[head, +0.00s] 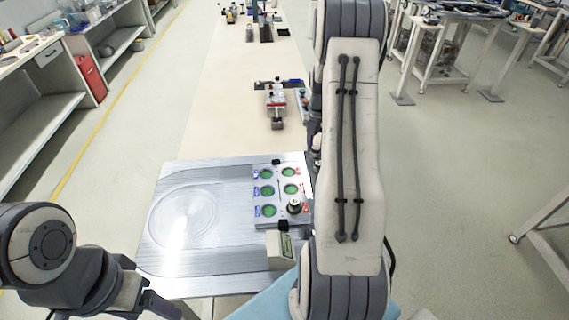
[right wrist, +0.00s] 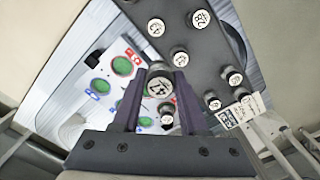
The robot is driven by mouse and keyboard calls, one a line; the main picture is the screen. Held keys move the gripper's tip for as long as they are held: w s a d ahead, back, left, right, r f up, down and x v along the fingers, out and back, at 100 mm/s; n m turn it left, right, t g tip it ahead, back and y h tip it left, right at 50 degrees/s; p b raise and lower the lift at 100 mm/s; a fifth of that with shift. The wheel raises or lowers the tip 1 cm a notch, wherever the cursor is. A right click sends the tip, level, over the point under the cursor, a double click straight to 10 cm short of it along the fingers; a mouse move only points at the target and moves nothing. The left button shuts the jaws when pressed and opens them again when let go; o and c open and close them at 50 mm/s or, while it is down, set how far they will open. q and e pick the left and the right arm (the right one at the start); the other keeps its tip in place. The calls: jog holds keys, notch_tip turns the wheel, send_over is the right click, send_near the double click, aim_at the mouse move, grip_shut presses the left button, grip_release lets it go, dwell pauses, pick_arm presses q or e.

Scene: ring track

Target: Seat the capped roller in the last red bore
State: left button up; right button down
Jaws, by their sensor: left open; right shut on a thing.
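My right gripper (right wrist: 160,82) is shut on a capped roller (right wrist: 161,88) with a dark mark on its pale cap. In the head view my right arm hides this gripper and its roller. A white panel (head: 280,186) on the metal plate has green bores, blue-marked on the left and red-marked on the right. The upper red bore (head: 288,172) and middle red bore (head: 291,189) look empty. Another capped roller (head: 294,206) stands at the lower red bore. I cannot tell whether the held roller touches the panel. My left gripper (head: 153,301) is open at the lower left, away from the panel.
A dark tray (right wrist: 200,50) beside the panel carries several capped rollers. A black clamp (head: 276,161) sits at the panel's upper edge and another (head: 284,225) below it. A small display box (head: 281,250) stands in front. The metal plate (head: 165,260) is clear on the left.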

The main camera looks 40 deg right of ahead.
jog(key=p, duration=0.3)
send_over(288, 174)
notch_tip(288, 174, down, 5)
jog(key=shift+w+d+f, duration=0.1)
jog(key=shift+w, duration=0.05)
notch_tip(288, 174, down, 3)
jog(key=shift+f+p, duration=0.1)
jog(key=shift+p, duration=0.45)
jog(key=shift+f, duration=0.4)
jog(key=shift+f, duration=0.15)
jog(key=shift+c, duration=2.2)
grip_release()
